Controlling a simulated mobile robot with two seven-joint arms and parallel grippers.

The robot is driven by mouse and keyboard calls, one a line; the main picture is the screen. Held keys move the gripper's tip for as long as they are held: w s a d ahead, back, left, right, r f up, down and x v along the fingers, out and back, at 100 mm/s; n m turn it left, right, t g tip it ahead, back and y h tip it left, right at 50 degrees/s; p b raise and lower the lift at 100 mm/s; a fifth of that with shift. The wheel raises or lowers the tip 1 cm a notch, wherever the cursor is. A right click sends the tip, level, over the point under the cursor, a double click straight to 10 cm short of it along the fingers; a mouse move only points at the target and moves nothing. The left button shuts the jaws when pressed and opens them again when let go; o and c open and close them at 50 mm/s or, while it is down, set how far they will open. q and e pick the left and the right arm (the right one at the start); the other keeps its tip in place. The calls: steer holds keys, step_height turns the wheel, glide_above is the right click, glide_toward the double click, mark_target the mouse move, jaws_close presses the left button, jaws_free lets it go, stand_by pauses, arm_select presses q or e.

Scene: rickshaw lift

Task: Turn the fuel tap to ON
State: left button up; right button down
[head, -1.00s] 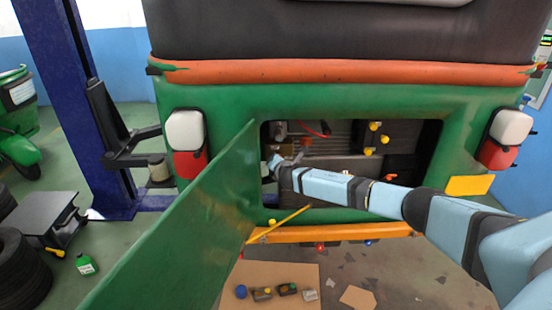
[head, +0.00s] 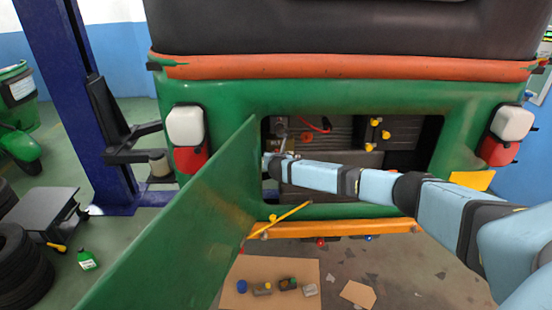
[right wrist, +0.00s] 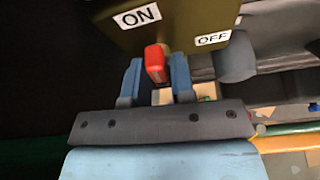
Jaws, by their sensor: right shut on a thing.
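The fuel tap's red lever (right wrist: 155,64) sits between the two blue fingers of my right gripper (right wrist: 157,78) in the right wrist view. The gripper is shut on it. Just beyond it is a dark olive box with a white ON label (right wrist: 137,16) on the left and an OFF label (right wrist: 213,38) on the right. The lever's tip lies between the labels, closer to ON. In the head view my right gripper (head: 277,161) reaches into the left side of the open rear engine bay, where the tap is too small and covered to read. My left gripper is not in view.
The open green hatch door (head: 185,220) stands left of the bay, close to my right gripper. A yellow rod (head: 280,219) slants at the bay's lower edge. Yellow-capped parts (head: 375,134) are inside. Cardboard (head: 245,295) with small items lies on the floor below.

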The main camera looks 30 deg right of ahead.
stand_by(0.4)
steer(key=c, duration=1.1)
jaws_free()
steer(key=b+v, duration=0.1)
steer(key=v, duration=1.2)
steer(key=shift+s+a+r+b, duration=0.1)
steer(key=shift+s+b, duration=0.25)
steer(key=shift+b, duration=0.05)
